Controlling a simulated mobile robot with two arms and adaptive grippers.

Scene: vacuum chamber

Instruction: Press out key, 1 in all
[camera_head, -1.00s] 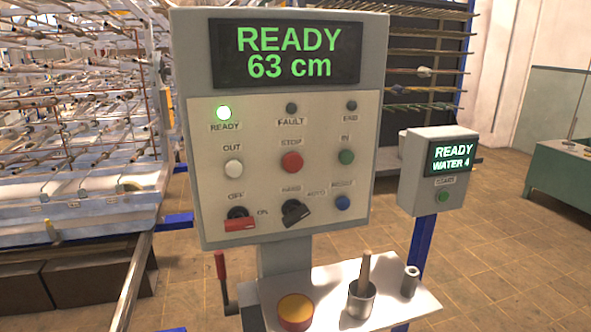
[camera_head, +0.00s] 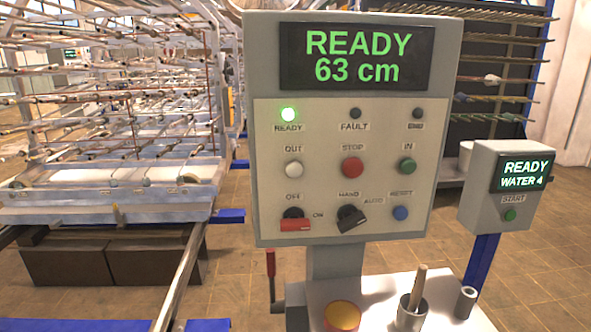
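The OUT key (camera_head: 294,170) is a white round button on the grey control panel (camera_head: 445,60), at the left of the middle row, under the label OUT. The red STOP button (camera_head: 352,168) and the green IN button (camera_head: 407,166) are to its right. The panel display (camera_head: 356,57) reads READY 63 cm, and the READY lamp (camera_head: 288,114) glows green. Below are a red OFF/ON switch (camera_head: 296,224), a black HAND/AUTO switch (camera_head: 351,217) and a blue RESET button (camera_head: 400,213). Neither gripper is in view.
A small box (camera_head: 480,205) reading READY WATER 4 stands at the right. A loaded rack (camera_head: 110,215) and rails fill the left. Tiled floor shows between.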

